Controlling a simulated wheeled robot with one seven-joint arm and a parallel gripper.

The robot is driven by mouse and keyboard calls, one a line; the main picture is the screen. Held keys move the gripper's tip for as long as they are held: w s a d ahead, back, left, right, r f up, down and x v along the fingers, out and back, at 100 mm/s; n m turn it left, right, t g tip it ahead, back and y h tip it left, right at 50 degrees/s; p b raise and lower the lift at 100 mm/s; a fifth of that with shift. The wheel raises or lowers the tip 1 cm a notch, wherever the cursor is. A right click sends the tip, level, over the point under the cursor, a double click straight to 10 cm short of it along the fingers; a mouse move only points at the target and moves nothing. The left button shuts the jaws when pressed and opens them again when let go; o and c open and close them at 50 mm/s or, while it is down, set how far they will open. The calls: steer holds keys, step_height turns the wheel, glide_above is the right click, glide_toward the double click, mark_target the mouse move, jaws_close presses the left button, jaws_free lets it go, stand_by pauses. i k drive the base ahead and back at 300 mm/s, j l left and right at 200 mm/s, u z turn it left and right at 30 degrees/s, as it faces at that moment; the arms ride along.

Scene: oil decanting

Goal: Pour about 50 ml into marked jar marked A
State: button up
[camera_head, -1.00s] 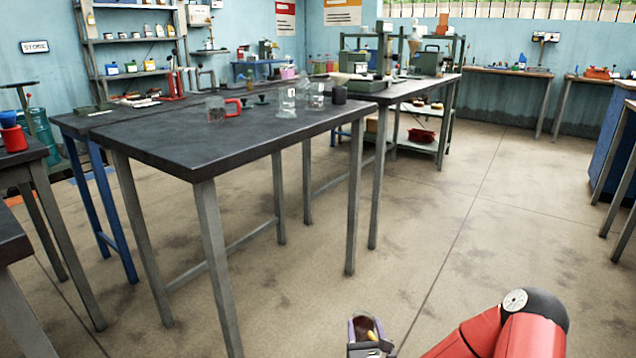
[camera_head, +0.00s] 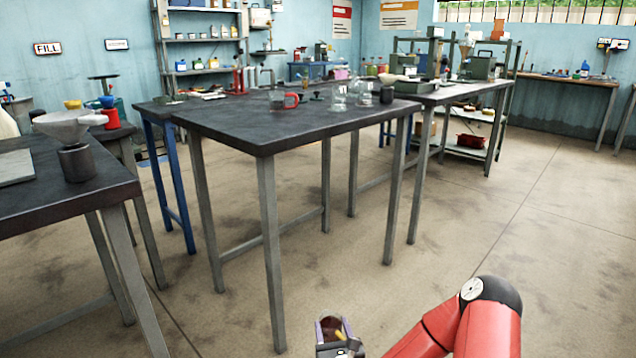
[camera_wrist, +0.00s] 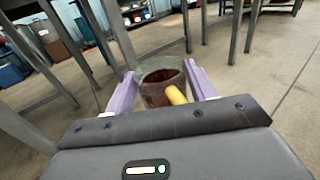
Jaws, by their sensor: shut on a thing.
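My gripper (camera_head: 335,330) is low in the front of the head view, shut on a clear vessel (camera_wrist: 160,78) holding dark brown liquid. In the wrist view its purple fingers (camera_wrist: 160,85) stand on both sides of the vessel, and a yellow piece (camera_wrist: 176,95) shows at its near side. Two clear glass jars, one in front (camera_head: 338,102) and one behind (camera_head: 363,94), stand on the dark middle table (camera_head: 235,125), well away from my gripper. Their labels are too small to read. A clear jug with a red handle (camera_head: 290,100) stands left of them.
A dark cup (camera_head: 387,95) stands right of the jars. At the left, a nearer table (camera_head: 60,210) carries a grey funnel (camera_head: 68,125) on a dark holder (camera_head: 76,163). A bench with equipment (camera_head: 450,95) adjoins the middle table. Open floor (camera_head: 480,230) lies to the right.

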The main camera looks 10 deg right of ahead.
mark_target(364, 89)
steer(key=u, duration=1.15)
steer(key=l+u, duration=0.25)
steer(key=l, duration=0.15)
steer(key=l+u, duration=0.3)
steer(key=l, duration=3.35)
